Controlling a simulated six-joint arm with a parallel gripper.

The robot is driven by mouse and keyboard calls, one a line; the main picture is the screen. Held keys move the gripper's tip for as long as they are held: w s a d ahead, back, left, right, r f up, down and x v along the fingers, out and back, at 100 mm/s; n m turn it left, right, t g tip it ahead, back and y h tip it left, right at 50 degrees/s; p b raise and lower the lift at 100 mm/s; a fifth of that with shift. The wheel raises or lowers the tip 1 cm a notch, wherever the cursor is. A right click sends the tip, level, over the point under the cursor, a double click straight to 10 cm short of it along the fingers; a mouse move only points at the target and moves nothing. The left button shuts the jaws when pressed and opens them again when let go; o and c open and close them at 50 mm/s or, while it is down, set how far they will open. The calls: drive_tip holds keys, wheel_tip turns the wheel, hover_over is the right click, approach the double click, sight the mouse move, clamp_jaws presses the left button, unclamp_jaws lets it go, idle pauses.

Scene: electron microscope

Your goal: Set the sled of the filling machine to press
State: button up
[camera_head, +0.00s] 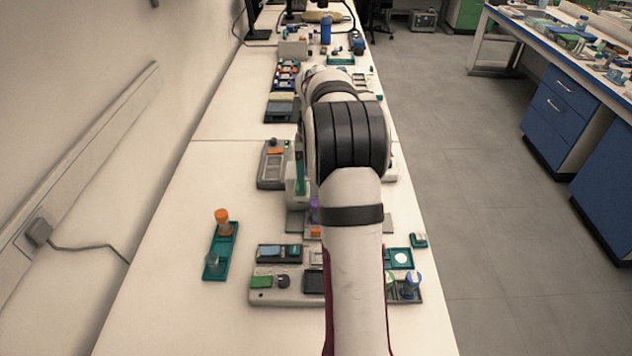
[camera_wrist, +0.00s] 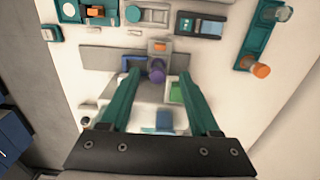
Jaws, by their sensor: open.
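My gripper (camera_wrist: 158,76) is open in the wrist view, with its two teal fingers apart and pointing at the filling machine. A purple knob-like part (camera_wrist: 157,70) shows between the fingertips; I cannot tell whether either finger touches it. Beyond it is a light block with an orange top (camera_wrist: 159,47), possibly the sled, by a grey bar (camera_wrist: 101,56). The white machine body (camera_wrist: 148,93) lies below, partly hidden by the fingers. In the head view my arm hides the gripper and most of the machine; the purple part (camera_head: 314,208) shows at its left edge.
A teal tray (camera_head: 222,252) with an orange-capped vial (camera_head: 222,219) stands left on the bench. A grey panel (camera_head: 270,297) with small items is nearer, and a grey device (camera_head: 274,166) stands left of the arm. The bench between tray and wall is clear.

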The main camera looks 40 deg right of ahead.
drive_tip(key=s+a+f+t+h, duration=0.1)
drive_tip(key=s+a+t+h, duration=0.2)
drive_tip(key=s+a, duration=0.15)
drive_tip(key=x, duration=1.6)
drive_tip(key=shift+w+r, duration=0.1)
clamp_jaws()
idle(0.7)
